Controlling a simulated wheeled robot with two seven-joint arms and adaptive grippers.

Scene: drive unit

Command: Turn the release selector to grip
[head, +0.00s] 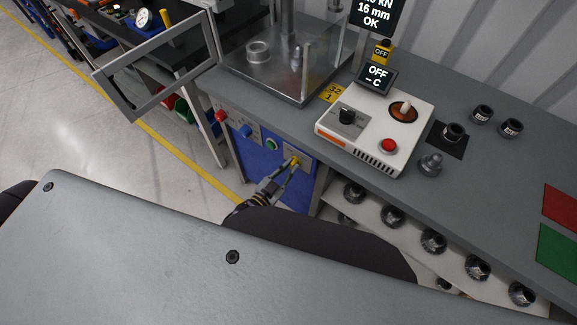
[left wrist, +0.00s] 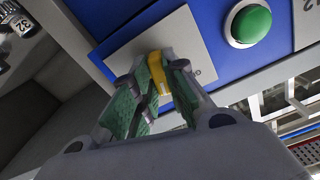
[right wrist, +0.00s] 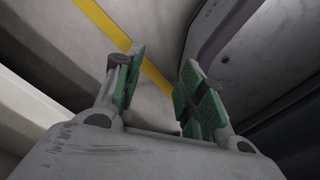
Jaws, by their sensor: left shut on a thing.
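The release selector, a small yellow knob (head: 294,162) on a light plate, sits on the blue front panel (head: 262,163) below the bench. In the left wrist view the yellow knob (left wrist: 157,72) stands between my left fingertips, over the grey plate (left wrist: 200,45). My left gripper (head: 287,170) is shut on the knob. Its fingers hide part of the knob and most of the plate's markings, so the pointed setting cannot be read. My right gripper (right wrist: 157,80) is open and empty in the right wrist view, above the floor; it does not show in the head view.
A green button (left wrist: 248,23) is beside the selector plate. A red knob (head: 221,116) and a blue knob (head: 246,131) are further left on the panel. A white control box (head: 375,128) stands on the bench above. A rack of metal parts (head: 432,240) is right of the panel.

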